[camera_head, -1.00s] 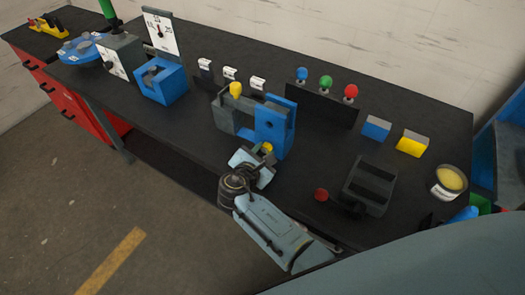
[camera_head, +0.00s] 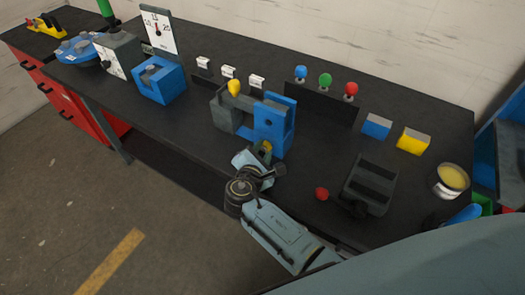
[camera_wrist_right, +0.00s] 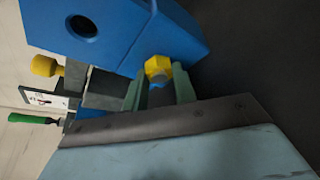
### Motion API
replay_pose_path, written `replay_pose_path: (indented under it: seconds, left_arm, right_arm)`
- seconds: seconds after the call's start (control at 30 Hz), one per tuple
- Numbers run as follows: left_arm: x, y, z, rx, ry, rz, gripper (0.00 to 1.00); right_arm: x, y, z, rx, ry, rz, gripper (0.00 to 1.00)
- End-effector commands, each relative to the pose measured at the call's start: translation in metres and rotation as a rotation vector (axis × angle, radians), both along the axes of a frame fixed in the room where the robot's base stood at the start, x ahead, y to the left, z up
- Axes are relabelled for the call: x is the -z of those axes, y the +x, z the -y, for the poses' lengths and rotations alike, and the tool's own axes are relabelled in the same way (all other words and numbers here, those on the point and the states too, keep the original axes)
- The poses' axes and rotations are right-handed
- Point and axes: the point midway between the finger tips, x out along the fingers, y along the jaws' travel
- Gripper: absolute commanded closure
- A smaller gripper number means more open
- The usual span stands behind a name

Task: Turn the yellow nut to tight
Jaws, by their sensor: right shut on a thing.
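The yellow nut (camera_wrist_right: 158,69) is a hexagonal piece on the face of the blue block (camera_wrist_right: 140,30). In the head view the nut (camera_head: 266,147) shows small at the front of the blue block (camera_head: 273,125). My right gripper (camera_wrist_right: 160,85) is shut on the nut, one greenish finger on each side of it. In the head view the right gripper (camera_head: 262,158) comes from below and partly hides the nut. A yellow knob (camera_head: 234,88) stands on the grey part left of the blue block. My left gripper is not in view.
A dark fixture (camera_head: 368,186) and a red round piece (camera_head: 321,194) lie right of my right gripper. Blue (camera_head: 376,127) and yellow (camera_head: 412,141) blocks stand further right. A blue vise-like block (camera_head: 160,82) and a dial gauge (camera_head: 161,33) stand at the left. The front left bench top is clear.

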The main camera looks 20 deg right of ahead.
Motion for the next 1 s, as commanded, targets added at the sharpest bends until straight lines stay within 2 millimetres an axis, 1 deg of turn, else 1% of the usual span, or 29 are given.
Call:
replay_pose_path:
  seconds: [0.03,0.07,0.2,0.23,0.5,0.63,0.77,1.0]
  left_arm:
    - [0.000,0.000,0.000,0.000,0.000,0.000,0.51]
    - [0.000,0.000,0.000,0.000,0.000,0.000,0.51]
    - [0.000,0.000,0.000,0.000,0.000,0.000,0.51]
    - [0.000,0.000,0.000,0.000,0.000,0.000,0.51]
    - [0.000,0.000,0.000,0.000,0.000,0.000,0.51]
    - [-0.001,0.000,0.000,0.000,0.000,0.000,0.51]
    - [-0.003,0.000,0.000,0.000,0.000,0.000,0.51]
    - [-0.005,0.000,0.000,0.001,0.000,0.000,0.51]
  right_arm:
    - [0.001,0.000,0.000,0.000,0.000,-0.002,0.96]
    - [0.001,0.000,0.000,0.000,0.000,-0.002,0.72]
    - [0.001,0.000,0.000,-0.001,-0.001,-0.002,0.53]
    - [0.001,0.000,0.000,-0.001,-0.001,-0.002,0.51]
    - [0.000,-0.001,-0.001,0.000,0.000,-0.002,0.51]
    - [-0.003,-0.008,-0.006,-0.002,0.000,-0.002,0.51]
    - [-0.009,-0.026,-0.019,-0.001,0.004,-0.003,0.51]
    - [-0.025,-0.068,-0.051,-0.001,0.003,-0.003,0.51]
